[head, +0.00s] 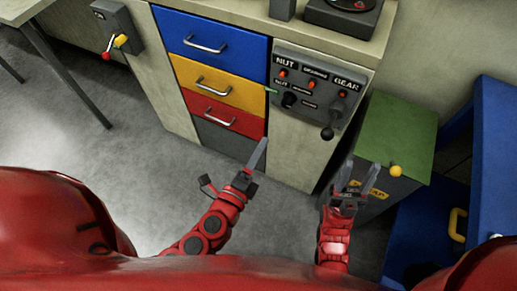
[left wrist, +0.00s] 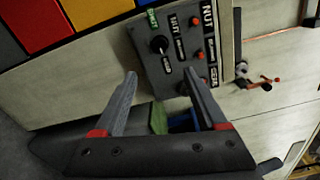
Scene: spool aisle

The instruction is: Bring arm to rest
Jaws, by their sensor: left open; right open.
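My left gripper (head: 260,152) hangs in front of the lower drawers in the head view, its fingers nearly overlapping from this angle. The left wrist view shows the same gripper (left wrist: 160,74) with its two grey fingers apart and nothing held between them. My right gripper (head: 360,166) is further right, in front of the green-topped box (head: 397,127). Its two fingers point up and stand apart, with nothing seen in them. Both red arms reach forward from the bottom of the head view.
The cabinet has blue, yellow and red drawers (head: 218,87) with metal handles. A grey control panel (head: 318,88) with knobs and labels is beside them. A blue unit (head: 495,150) stands at right. Table legs (head: 75,78) are at left. Grey floor (head: 130,165) is clear left of the left gripper.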

